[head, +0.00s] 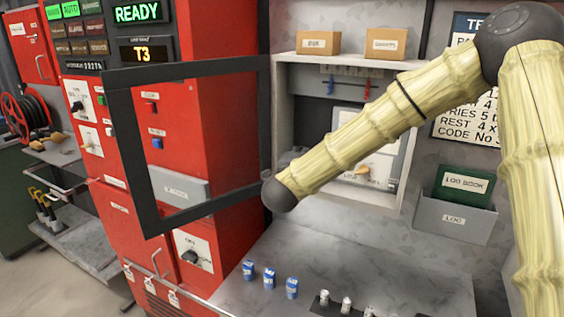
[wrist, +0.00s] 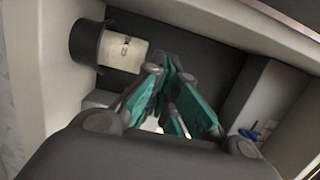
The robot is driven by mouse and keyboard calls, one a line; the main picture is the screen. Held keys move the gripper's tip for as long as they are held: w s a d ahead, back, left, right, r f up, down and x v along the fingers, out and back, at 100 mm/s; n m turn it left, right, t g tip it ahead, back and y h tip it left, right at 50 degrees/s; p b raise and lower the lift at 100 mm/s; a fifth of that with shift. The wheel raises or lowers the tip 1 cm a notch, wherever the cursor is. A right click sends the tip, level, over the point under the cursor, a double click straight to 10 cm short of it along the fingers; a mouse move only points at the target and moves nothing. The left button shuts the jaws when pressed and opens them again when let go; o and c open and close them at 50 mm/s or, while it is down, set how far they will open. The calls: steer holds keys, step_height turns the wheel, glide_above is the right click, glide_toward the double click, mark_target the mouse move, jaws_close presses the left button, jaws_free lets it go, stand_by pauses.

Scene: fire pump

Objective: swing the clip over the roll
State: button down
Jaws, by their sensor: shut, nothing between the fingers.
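My gripper (wrist: 172,72), with teal finger pads, is in the wrist view, its fingers closed together and empty. It is inside a pale-walled recess with a dark interior. A white cylinder (wrist: 124,51) with a small dark mark, probably the roll, sits in a dark round holder (wrist: 87,44) left of my fingertips, apart from them. I cannot pick out the clip for certain; my fingers may hide it. In the head view, my gripper is not visible; my arm crosses in front of the wall cabinet (head: 284,110) and hides part of its inside.
A dark open door frame (head: 122,150) stands out left of the cabinet. Two cardboard boxes (head: 317,43) (head: 384,43) sit on top. A blue peg (head: 331,87) and red peg (head: 367,90) hang inside. Blue cylinders (head: 269,278) stand on the grey bench (head: 400,265).

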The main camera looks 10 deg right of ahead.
steer(key=shift+s+d, duration=0.1)
steer(key=s+a+b, duration=0.4)
steer(key=s+a, duration=0.5)
steer(key=a, duration=0.1)
steer(key=shift+a, duration=0.2)
stand_by(0.4)
